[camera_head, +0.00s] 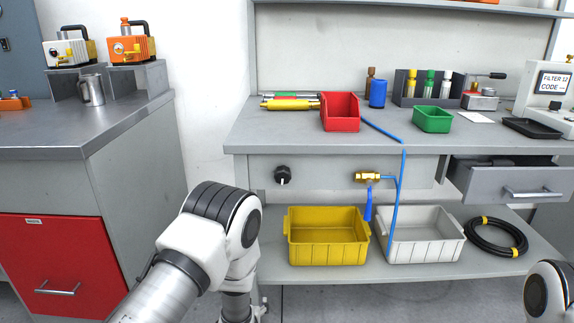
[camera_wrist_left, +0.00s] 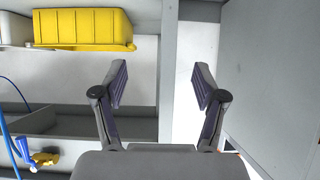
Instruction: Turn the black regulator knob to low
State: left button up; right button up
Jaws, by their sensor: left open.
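The black regulator knob (camera_head: 282,175) is on the grey front panel below the worktop, left of the brass valve (camera_head: 369,177). It has a small white mark low on its face. No scale or lettering is readable there. My left arm stands in front, to the left of and below the knob, and its gripper is mostly cut off at the bottom of the head view. In the left wrist view my left gripper (camera_wrist_left: 160,84) is open and empty, with nothing between its fingers. The knob does not show in that view. My right gripper is out of view.
The yellow bin (camera_head: 328,252) and the white bin (camera_head: 421,250) stand on the lower shelf. A blue hose (camera_head: 391,215) hangs by the valve. A drawer (camera_head: 515,184) is pulled out at right. A red-fronted cabinet (camera_head: 62,262) stands at left.

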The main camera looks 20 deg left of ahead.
pick_arm(q)
jog(key=w+d+r+t+p, duration=0.1)
jog(key=w+r+p, duration=0.15)
jog(key=r, duration=0.35)
jog(key=w+d+r+n+t+y+p, duration=0.1)
jog(key=w+r+t, duration=0.1)
jog(key=w+r, duration=0.35)
jog(key=w+d+r+t+p, duration=0.1)
jog(key=w+r+p, duration=0.1)
jog(key=r, duration=0.6)
jog(key=t+p, duration=0.2)
send_near(282, 178)
jog(key=w, duration=0.2)
jog(key=shift+n+y, duration=0.3)
jog(key=b+x, duration=0.1)
jog(key=x, duration=0.7)
jog(key=shift+w+f+b, duration=0.1)
jog(key=shift+w+b, duration=0.05)
jog(key=shift+b, duration=0.15)
jog(key=c, duration=1.1)
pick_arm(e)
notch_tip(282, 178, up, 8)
